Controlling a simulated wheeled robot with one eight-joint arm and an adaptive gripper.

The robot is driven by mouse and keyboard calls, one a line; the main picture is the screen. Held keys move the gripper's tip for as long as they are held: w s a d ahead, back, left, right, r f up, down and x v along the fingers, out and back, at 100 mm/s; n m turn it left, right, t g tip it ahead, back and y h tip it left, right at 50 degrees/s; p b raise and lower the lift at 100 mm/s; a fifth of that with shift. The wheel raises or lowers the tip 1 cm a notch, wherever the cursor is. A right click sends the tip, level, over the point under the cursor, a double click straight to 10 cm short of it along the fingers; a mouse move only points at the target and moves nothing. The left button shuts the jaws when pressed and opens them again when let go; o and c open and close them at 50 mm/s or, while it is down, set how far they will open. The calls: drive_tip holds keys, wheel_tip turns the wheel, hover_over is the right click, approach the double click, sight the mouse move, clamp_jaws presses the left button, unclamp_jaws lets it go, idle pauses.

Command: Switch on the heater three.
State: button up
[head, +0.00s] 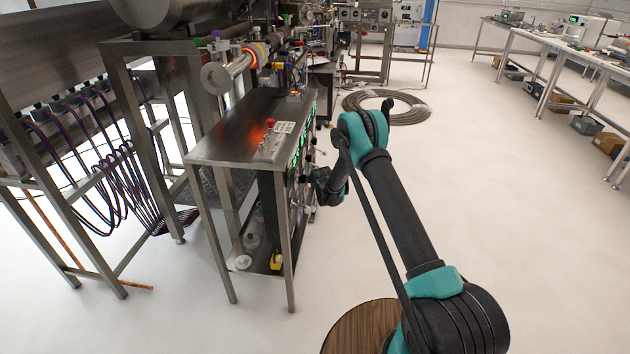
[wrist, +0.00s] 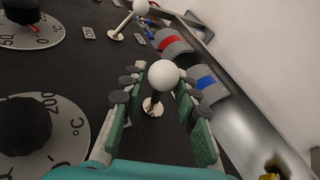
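In the wrist view, a toggle switch (wrist: 163,74) with a white ball tip stands out from a dark panel. My gripper (wrist: 161,82) is open, with one green finger on each side of the ball. I cannot tell whether either finger touches it. In the head view my gripper (head: 326,188) is beside the instrument face of the steel bench, partly hidden by my arm. A second white-tipped switch (wrist: 141,7) is farther up the panel. No heater number is readable, so I cannot tell which heater the switch belongs to.
Temperature dials (wrist: 27,128) marked in °C are left of the switch. Grey parts with red (wrist: 170,43) and blue bands lie to the right. The steel bench (head: 235,135) has a red button on top.

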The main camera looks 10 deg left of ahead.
drive_tip(key=v, duration=1.2)
